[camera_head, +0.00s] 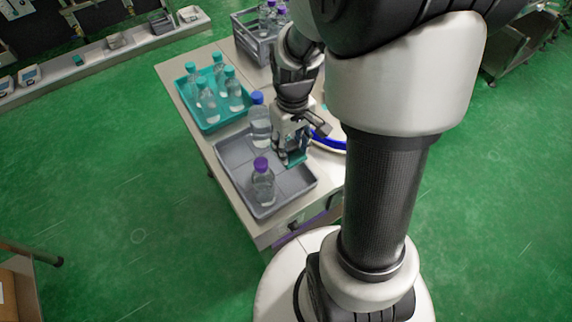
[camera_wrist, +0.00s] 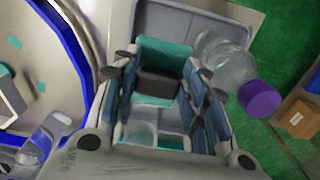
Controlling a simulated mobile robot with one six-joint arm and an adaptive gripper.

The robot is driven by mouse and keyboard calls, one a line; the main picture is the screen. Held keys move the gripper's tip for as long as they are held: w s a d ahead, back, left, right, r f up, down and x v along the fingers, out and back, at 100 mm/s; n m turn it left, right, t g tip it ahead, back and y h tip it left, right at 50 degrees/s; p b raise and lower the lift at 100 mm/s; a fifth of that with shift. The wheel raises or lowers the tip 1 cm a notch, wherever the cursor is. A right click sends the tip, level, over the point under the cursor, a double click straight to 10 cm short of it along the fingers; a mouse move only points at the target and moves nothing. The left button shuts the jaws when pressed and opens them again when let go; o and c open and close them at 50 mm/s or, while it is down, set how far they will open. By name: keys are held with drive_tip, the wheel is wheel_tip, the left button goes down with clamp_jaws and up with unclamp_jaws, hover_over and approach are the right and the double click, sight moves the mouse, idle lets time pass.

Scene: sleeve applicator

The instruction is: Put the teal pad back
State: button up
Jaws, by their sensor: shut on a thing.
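The teal pad (camera_head: 295,158) is at my gripper's fingertips, low over the grey tray (camera_head: 302,190) in the head view. In the wrist view the teal pad (camera_wrist: 165,53) shows between the fingers, with a dark block (camera_wrist: 158,86) in front of it. My gripper (camera_head: 287,152) is shut on the pad; it also shows in the wrist view (camera_wrist: 165,95). A blue-capped bottle (camera_head: 261,127) stands just left of it in the grey tray, and a purple-capped bottle (camera_head: 263,185) stands nearer the front. Whether the pad touches the tray, I cannot tell.
A teal tray (camera_head: 209,126) holding several teal-capped bottles (camera_head: 206,97) stands at the table's left. A grey crate (camera_head: 243,38) with purple-capped bottles stands at the back. A blue-rimmed round thing (camera_head: 328,141) is right of my gripper. The grey tray's front right is bare.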

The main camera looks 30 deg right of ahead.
wheel_tip(320, 180, down, 11)
drive_tip(key=b, duration=0.3)
drive_tip(key=shift+r, duration=0.15)
drive_tip(key=shift+f+b, duration=0.2)
drive_tip(key=shift+b, duration=0.1)
drive_tip(key=o, duration=1)
drive_tip(key=shift+r, duration=0.1)
